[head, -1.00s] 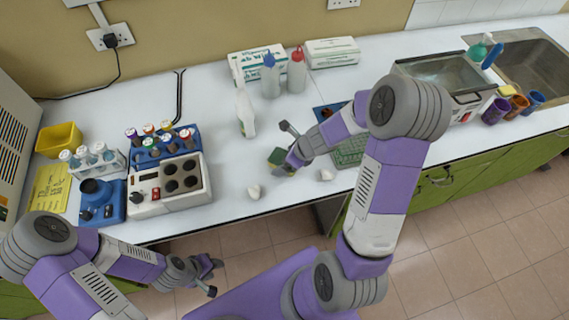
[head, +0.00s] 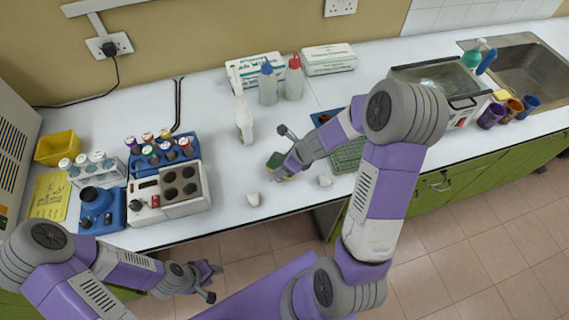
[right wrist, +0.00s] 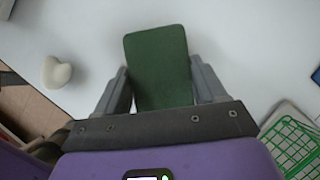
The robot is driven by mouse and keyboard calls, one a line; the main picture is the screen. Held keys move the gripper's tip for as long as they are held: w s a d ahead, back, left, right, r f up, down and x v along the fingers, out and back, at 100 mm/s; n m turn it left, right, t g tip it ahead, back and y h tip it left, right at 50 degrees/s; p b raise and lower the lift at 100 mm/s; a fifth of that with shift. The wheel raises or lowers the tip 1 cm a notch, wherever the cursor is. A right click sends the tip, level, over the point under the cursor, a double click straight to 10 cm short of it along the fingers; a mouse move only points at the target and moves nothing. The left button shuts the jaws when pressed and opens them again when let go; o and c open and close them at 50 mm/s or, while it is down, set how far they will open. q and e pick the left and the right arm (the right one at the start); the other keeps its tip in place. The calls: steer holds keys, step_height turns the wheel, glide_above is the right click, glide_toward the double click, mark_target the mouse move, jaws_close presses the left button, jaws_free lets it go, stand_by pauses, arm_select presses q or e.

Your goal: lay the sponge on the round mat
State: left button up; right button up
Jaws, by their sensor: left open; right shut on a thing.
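The sponge (head: 275,160) is a green slab in the head view, with a little yellow at its lower edge. My right gripper (head: 282,166) is shut on it over the white bench. In the right wrist view the sponge's flat green face (right wrist: 158,70) shows between the two grey fingers of the right gripper (right wrist: 158,88). Whether it touches the bench, I cannot tell. My left gripper (head: 208,281) is open and empty, low in front of the bench edge. I cannot make out a round mat in either view; my right arm hides part of the bench.
Two small whitish lumps (head: 253,199) (head: 324,181) lie near the front edge. Bare bench lies between heater and sponge.

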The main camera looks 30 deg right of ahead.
step_height(320, 180, up, 9)
steer(key=p, duration=0.6)
steer(key=shift+f, duration=0.1)
